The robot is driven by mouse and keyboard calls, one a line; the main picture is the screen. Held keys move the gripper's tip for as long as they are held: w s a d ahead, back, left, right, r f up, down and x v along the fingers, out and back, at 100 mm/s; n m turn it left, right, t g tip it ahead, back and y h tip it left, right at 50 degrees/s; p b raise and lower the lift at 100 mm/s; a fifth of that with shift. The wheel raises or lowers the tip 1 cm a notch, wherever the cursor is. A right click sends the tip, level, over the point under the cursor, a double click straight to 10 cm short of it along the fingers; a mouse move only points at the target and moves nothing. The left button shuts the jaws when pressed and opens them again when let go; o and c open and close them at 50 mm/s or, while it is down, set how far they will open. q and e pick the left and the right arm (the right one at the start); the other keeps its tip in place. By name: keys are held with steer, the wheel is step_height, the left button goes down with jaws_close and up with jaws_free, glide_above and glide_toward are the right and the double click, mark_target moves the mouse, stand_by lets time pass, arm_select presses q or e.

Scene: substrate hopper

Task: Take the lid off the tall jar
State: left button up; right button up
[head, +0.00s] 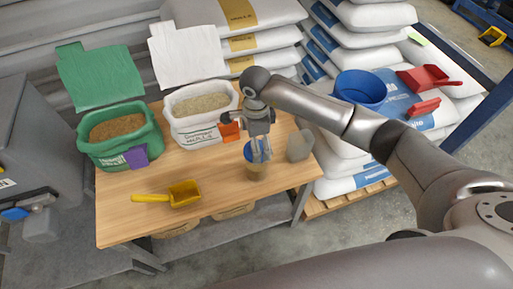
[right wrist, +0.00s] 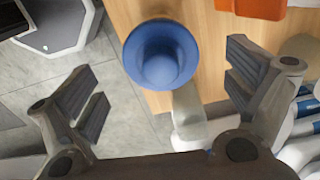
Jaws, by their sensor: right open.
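The tall jar (head: 256,173) stands near the front right edge of the wooden table, with a tan-brown body and a blue top. My right gripper (head: 261,150) is over the jar in the head view and partly hides the blue top. In the right wrist view its two fingers (right wrist: 165,95) are spread wide and empty, with the lid toward the top of the picture between them. I cannot tell the exact height gap. My left gripper is not in view.
A grey object (head: 299,146) stands close to the right of the jar. A white sack (head: 200,128), a green sack (head: 118,160) and a yellow scoop (head: 182,194) are on the table (head: 125,222). Stacked bags with a blue bucket (head: 361,88) stand at the right.

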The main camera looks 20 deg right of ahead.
steer(key=shift+d+f, duration=0.1)
steer(key=shift+f, duration=1.45)
steer(key=shift+c, duration=0.2)
steer(key=c, duration=0.8)
steer(key=shift+c, duration=0.2)
